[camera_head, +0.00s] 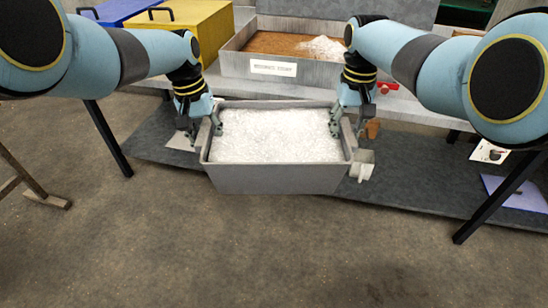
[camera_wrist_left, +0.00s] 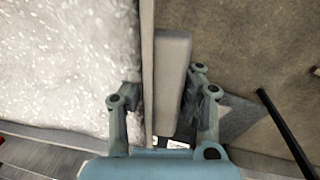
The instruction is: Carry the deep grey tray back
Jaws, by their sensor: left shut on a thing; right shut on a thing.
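The deep grey tray (camera_head: 278,181) is in the middle of the head view, full of white grain (camera_head: 275,136). It is held level in front of the table, with floor below it. My left gripper (camera_head: 204,126) is shut on its left side; in the left wrist view the fingers (camera_wrist_left: 162,95) straddle the tray's wall and side handle (camera_wrist_left: 173,75), one finger on the grain side. My right gripper (camera_head: 348,125) is shut on the tray's right side; its fingertips are partly hidden by the wall.
A larger grey tray (camera_head: 234,66) with brown contents and some white grain stands on the table behind, with a label. A yellow box (camera_head: 205,32) and a blue box (camera_head: 112,10) stand at the back left. A low dark shelf (camera_head: 420,182) lies below. The floor in front is clear.

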